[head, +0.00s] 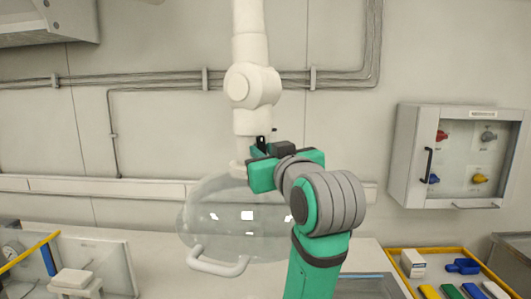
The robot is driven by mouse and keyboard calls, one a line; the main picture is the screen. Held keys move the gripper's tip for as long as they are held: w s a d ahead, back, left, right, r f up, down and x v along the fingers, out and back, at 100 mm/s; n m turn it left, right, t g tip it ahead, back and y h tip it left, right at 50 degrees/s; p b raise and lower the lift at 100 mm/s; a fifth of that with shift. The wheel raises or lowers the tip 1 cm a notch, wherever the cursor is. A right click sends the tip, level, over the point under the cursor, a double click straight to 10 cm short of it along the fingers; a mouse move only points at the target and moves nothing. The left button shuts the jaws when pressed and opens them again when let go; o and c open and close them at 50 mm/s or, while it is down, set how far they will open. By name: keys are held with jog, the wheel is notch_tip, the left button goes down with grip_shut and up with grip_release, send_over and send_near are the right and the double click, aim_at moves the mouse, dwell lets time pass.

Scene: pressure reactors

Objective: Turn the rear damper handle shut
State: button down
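A white jointed extraction duct (253,85) hangs from above and ends in a clear domed hood (235,225). The hood has a white handle (217,262) at its front rim. My arm rises from the bottom right, and my green and black gripper (262,146) is at the duct's lower neck, just above the hood. A small white part (237,169) shows left of the gripper at the neck. The rear damper handle cannot be made out; my gripper and wrist cover much of that area. I cannot tell whether the fingers are open, shut or touching anything.
A wall cabinet (405,160) with coloured knobs hangs at the right. A yellow-edged tray (455,252) with coloured items and a white box (412,263) is below it. White equipment (75,282) and a yellow rail (30,251) stand at lower left. Pipes run along the wall.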

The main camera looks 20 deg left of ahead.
jog(key=shift+m, duration=0.8)
jog(key=c, duration=1.7)
grip_release()
jog(key=v, duration=1.1)
jog(key=shift+w, duration=0.1)
